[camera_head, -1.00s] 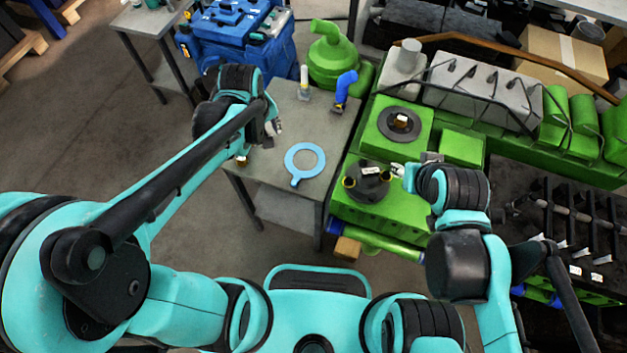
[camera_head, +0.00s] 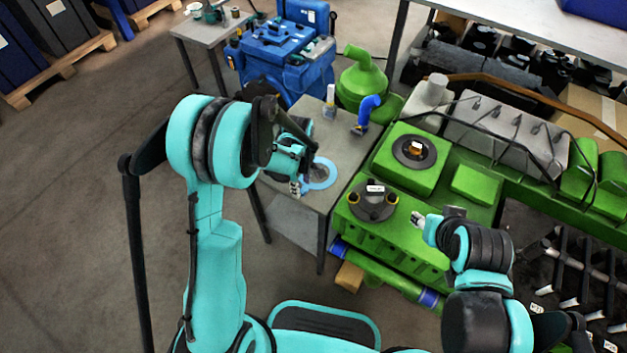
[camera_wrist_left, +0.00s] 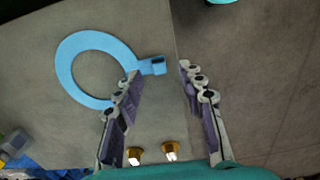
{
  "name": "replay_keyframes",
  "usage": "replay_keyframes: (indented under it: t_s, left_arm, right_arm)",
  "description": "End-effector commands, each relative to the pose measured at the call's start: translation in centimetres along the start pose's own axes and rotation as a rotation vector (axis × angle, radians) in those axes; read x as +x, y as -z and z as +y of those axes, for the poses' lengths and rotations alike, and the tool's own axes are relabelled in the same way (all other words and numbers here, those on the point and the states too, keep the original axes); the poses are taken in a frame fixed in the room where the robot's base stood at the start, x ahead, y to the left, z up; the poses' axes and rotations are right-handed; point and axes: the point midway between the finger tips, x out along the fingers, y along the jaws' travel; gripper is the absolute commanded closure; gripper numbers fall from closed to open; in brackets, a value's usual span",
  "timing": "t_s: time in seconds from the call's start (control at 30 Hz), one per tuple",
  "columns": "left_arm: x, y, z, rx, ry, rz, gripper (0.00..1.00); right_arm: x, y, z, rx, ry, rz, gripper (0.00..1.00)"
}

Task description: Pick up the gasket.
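The gasket is a flat light-blue ring (camera_head: 333,174) with a small tab, lying on the grey table (camera_head: 343,144). In the head view my left arm hides part of it. In the left wrist view the gasket (camera_wrist_left: 64,70) lies left of centre, its tab pointing right, between the fingertips in the picture. My left gripper (camera_wrist_left: 158,72) is open with nothing held; it also shows in the head view (camera_head: 298,186), close beside the ring. I cannot tell its height above the table. My right gripper (camera_head: 418,218) is over the green engine, its fingers too small to read.
Two brass fittings (camera_wrist_left: 172,152) show near my left gripper's base. A blue elbow pipe (camera_head: 368,112) and a small pale-topped part (camera_head: 330,102) stand farther back on the table. The green engine (camera_head: 408,228) borders the table's right side.

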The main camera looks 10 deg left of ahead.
Motion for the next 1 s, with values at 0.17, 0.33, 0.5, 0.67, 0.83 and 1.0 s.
replay_keyframes:
  t_s: [0.17,0.33,0.5,0.67,0.83,1.0]
  left_arm:
    - [3.0,0.1,0.1,0.000,-0.001,0.000,0.60]
    - [3.0,0.0,0.0,0.000,-0.001,0.000,0.60]
    - [3.0,0.0,0.0,0.001,-0.001,0.000,0.87]
    - [3.0,0.0,0.0,0.001,-0.001,0.000,1.00]
    - [3.0,0.0,0.0,0.001,-0.001,0.000,1.00]
    - [1.9,0.1,0.1,0.001,-0.001,0.000,1.00]
  right_arm:
    - [1.3,-0.9,0.0,0.000,0.000,0.000,0.60]
    - [1.2,-0.9,0.0,0.000,0.000,0.000,0.60]
    - [1.2,-0.8,0.0,0.000,0.000,0.000,0.60]
    - [1.2,-0.8,0.0,0.000,0.000,0.000,0.60]
    - [1.2,-0.9,0.0,0.000,0.000,0.000,0.60]
    - [0.8,-0.6,0.0,0.000,0.000,0.000,0.60]
